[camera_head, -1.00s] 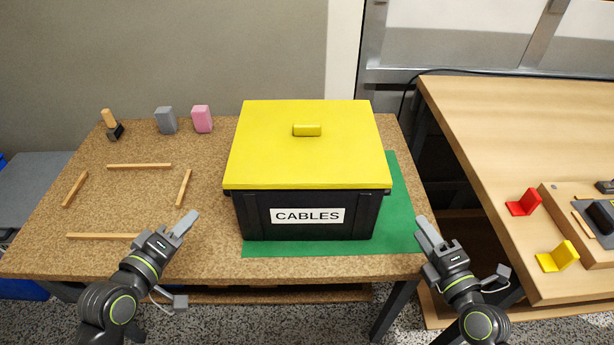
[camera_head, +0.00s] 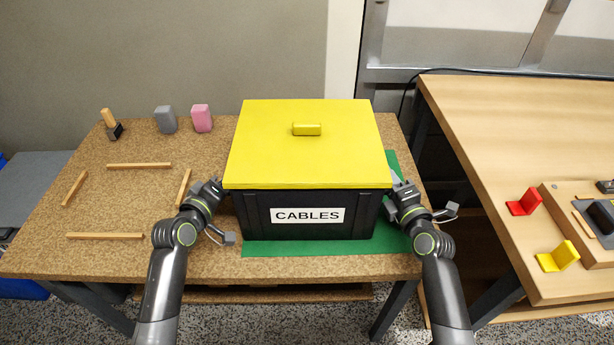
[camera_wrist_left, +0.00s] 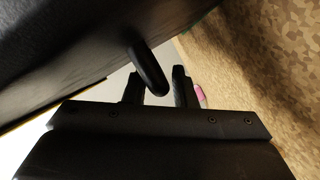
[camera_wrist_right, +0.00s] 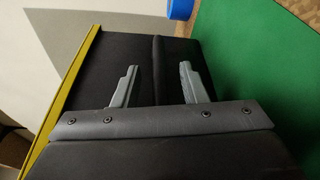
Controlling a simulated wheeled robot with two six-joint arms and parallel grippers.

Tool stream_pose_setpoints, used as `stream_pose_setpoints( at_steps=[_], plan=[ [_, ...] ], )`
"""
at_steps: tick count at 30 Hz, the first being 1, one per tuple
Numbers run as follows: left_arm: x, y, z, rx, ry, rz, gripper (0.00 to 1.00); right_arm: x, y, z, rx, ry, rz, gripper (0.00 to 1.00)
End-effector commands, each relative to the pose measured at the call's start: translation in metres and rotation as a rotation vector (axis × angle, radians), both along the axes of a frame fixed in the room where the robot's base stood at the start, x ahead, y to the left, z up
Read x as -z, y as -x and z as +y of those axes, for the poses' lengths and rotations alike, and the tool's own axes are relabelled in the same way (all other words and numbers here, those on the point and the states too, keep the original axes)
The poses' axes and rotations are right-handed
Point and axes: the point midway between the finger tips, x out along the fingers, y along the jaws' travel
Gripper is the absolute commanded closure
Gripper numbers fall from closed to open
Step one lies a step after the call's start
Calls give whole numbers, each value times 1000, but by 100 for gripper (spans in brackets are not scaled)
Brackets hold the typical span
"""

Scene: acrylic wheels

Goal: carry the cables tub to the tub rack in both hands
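The cables tub (camera_head: 250,222) is a black box with a yellow lid (camera_head: 270,160) and a CABLES label, upright on a green mat (camera_head: 300,250). My left gripper (camera_head: 217,184) is at the tub's left side; in the left wrist view its fingers (camera_wrist_left: 157,86) are apart, with a black handle (camera_wrist_left: 148,65) near or between them. My right gripper (camera_head: 397,184) is at the right side, partly hidden by the tub. I cannot pick out the tub rack for certain.
Several wooden strips (camera_head: 105,236) outline a rectangle on the brown table (camera_head: 130,200) left of the tub. Grey (camera_head: 166,119) and pink (camera_head: 202,118) blocks stand behind. A second table (camera_head: 490,160) at right holds red (camera_head: 525,202) and yellow (camera_head: 558,257) brackets.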

Motion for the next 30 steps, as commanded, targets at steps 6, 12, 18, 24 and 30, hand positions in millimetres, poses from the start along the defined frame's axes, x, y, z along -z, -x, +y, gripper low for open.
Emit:
stream_pose_setpoints(
  at_steps=[6,12,18,24,30],
  plan=[
    [2,-8,-3,-1,-1,-1,76,0,-9,3,0,0,0,61],
    [2,-8,-3,0,-1,-2,76,0,-9,3,0,0,0,61],
    [2,-8,-3,0,-1,0,95,0,-8,3,0,0,0,81],
    [2,-8,-3,0,-1,0,100,1,-8,2,0,0,0,100],
    [2,-8,-3,0,-1,0,100,1,-8,2,0,0,0,100]
  ],
)
